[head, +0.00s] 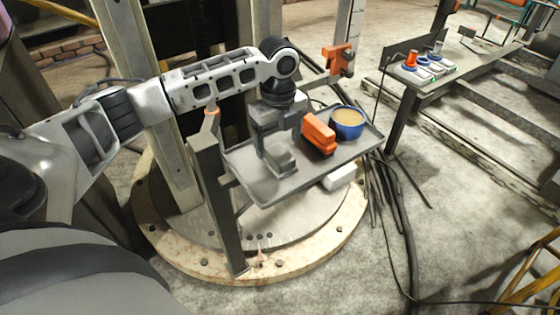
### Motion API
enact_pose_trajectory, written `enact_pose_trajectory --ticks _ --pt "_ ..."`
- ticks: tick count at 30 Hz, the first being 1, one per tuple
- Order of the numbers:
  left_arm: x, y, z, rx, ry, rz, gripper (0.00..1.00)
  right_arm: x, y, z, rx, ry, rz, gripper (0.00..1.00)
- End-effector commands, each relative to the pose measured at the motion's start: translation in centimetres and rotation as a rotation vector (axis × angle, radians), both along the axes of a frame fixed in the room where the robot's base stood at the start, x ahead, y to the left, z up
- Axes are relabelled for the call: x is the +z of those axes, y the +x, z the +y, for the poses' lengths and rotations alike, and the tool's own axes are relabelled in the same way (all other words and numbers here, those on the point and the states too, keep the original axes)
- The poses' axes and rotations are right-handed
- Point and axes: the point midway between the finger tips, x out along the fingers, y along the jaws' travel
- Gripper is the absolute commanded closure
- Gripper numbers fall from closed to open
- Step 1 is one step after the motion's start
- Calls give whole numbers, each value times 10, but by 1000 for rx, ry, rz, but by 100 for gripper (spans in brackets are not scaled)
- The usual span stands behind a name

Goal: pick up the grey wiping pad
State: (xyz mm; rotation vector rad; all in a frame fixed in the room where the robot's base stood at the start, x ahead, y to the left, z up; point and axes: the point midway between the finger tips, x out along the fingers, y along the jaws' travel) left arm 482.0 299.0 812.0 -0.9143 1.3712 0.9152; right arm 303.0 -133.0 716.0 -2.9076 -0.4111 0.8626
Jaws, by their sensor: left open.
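The grey wiping pad (282,163) appears as a small light grey block on the left part of the grey tray (259,186). My left gripper (278,146) points down from above, open, with its fingers close over the pad. Part of the pad is hidden by the gripper, and I cannot tell whether the fingers touch it. My right gripper is not in view.
An orange and black block-like object (318,134) stands just right of my left gripper. A blue bowl (347,124) with tan contents is behind it on the tray. An orange clamp (338,60) is on the frame behind. A bench (440,82) with small items stands at right.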

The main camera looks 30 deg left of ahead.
Motion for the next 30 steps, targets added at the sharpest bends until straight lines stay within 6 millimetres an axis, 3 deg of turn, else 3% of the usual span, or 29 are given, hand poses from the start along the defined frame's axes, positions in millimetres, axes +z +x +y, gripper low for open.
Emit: enact_pose_trajectory --ticks 5,15,23,28,30 --pt "-12 1 0 1 0 1 24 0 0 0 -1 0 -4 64" --pt "-56 4 -1 0 1 0 24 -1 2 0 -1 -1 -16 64" --pt "-58 4 -1 0 1 -2 24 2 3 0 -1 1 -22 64" --pt "-58 4 -1 0 1 -1 68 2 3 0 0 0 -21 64" --pt "-58 4 -1 0 1 -1 72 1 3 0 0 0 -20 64"
